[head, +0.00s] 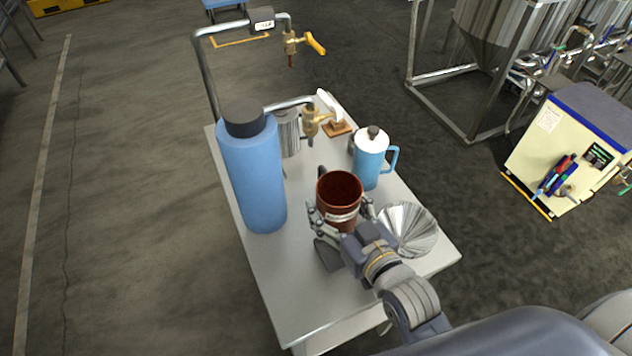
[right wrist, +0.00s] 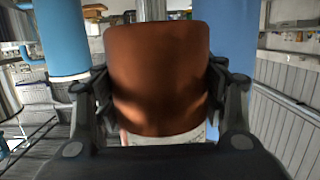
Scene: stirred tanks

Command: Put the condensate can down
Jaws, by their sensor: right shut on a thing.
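The condensate can, which I take to be the reddish-brown open-topped can (head: 340,190), is in the middle of the head view, over the grey table. My right gripper (head: 341,216) is shut on it, with a finger on each side. In the right wrist view the can (right wrist: 158,78) fills the space between the fingers of the right gripper (right wrist: 160,100). It looks upright. Its bottom is hidden by my gripper in the head view, so I cannot tell whether it touches the table. My left gripper is not in view.
On the table (head: 290,300) stand a tall blue bottle (head: 252,175) at left, a light blue jug (head: 370,160) behind right, a fluted metal cone (head: 408,228) at right and a metal cylinder (head: 288,132) behind. Pipes with brass taps (head: 311,120) overhang the back. The front left tabletop is clear.

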